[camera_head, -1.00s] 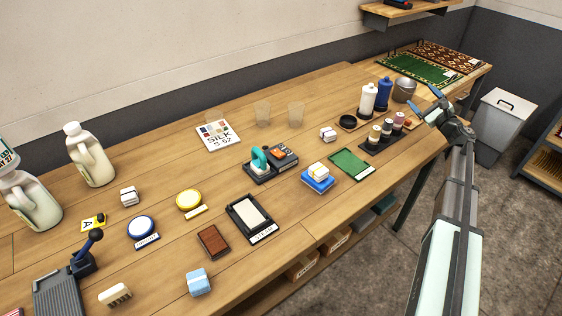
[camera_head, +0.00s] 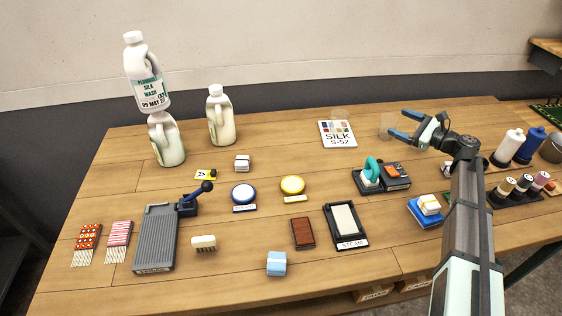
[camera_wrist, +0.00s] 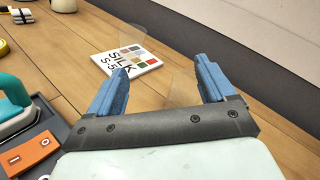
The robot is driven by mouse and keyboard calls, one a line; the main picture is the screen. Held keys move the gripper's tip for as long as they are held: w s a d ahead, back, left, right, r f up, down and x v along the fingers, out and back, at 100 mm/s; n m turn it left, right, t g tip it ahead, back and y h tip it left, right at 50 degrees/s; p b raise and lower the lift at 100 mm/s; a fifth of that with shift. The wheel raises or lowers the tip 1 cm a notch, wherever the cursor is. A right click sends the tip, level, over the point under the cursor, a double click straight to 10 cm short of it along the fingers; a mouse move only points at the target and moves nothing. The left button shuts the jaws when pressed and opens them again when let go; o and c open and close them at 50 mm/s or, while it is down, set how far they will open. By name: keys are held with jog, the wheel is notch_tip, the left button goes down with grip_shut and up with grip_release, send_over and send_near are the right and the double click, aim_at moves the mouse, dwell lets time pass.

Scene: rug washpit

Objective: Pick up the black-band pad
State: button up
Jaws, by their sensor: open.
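A small white pad with a dark band (camera_head: 242,163) lies on the table left of centre, behind the blue-rimmed and yellow round dishes. In the wrist view the white pad (camera_wrist: 18,14) shows at the top left, and its band looks black. A similar small white block (camera_head: 447,169) is partly hidden by my arm at the right; its band is unclear here. My gripper (camera_head: 398,126) is open and empty above the back right of the table, with blue fingers pointing left. It also shows in the wrist view (camera_wrist: 165,82), well short of the pad.
Two stacked jugs (camera_head: 165,140) and a single jug (camera_head: 221,118) stand behind the pad. A silk card (camera_head: 338,133) and a clear cup (camera_head: 388,126) are near my gripper. A teal-handled iron (camera_head: 371,172) sits below it. Bare wood lies between pad and card.

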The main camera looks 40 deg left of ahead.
jog(key=s+a+f+n+g+h, duration=0.25)
jog(key=s+a+g, duration=0.45)
jog(key=s+a, duration=0.9)
jog(key=n+g+h, duration=0.2)
jog(key=g+h, duration=0.1)
jog(key=g, duration=0.1)
send_near(243, 160)
jog(key=x, duration=0.4)
jog(key=shift+w+a+r, duration=0.1)
jog(key=shift+a+r, duration=0.05)
jog(key=shift+x, duration=3.2)
jog(key=c, duration=1)
